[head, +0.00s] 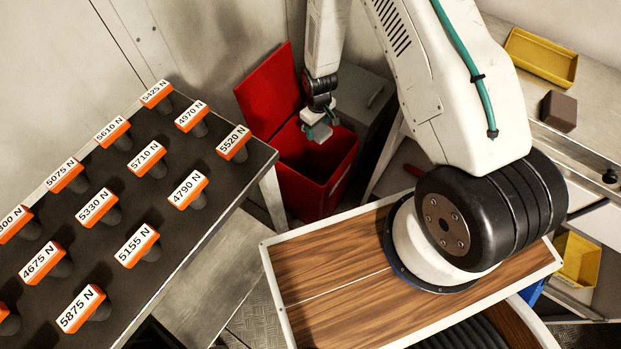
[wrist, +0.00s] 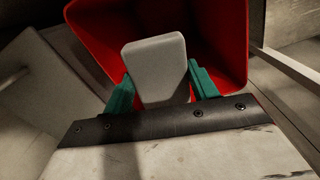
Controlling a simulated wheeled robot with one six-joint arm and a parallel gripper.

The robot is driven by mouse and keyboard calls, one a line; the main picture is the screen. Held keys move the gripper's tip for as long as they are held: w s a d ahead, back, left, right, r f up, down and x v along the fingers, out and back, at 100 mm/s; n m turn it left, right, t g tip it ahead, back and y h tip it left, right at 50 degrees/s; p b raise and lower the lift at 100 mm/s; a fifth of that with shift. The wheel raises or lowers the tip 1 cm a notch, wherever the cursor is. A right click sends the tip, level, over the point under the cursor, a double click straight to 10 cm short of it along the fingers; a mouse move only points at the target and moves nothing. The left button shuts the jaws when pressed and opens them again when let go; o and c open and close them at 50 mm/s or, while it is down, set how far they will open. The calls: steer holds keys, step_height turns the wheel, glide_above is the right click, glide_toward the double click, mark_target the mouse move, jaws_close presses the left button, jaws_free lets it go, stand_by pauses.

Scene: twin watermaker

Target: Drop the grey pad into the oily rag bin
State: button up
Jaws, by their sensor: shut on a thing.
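The grey pad (wrist: 155,68) is held between the two green fingers of my gripper (wrist: 160,88) in the wrist view. In the head view my gripper (head: 322,126) hangs over the opening of the red bin, with the pad (head: 320,134) showing small and pale beneath it. The red bin (head: 333,185) stands on the floor with its lid (head: 268,92) swung up and back to the left. In the wrist view the bin's red inner wall (wrist: 228,45) surrounds the pad. I cannot tell the pad's exact height relative to the rim.
A dark table (head: 75,225) with several orange-labelled pieces is at the left. A wood-topped surface (head: 330,270) is in front. A grey cabinet (head: 372,95) stands behind the bin.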

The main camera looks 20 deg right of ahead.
steer(key=shift+f, duration=0.4)
steer(key=o, duration=1)
step_height(320, 180, up, 8)
steer(key=shift+f, duration=0.1)
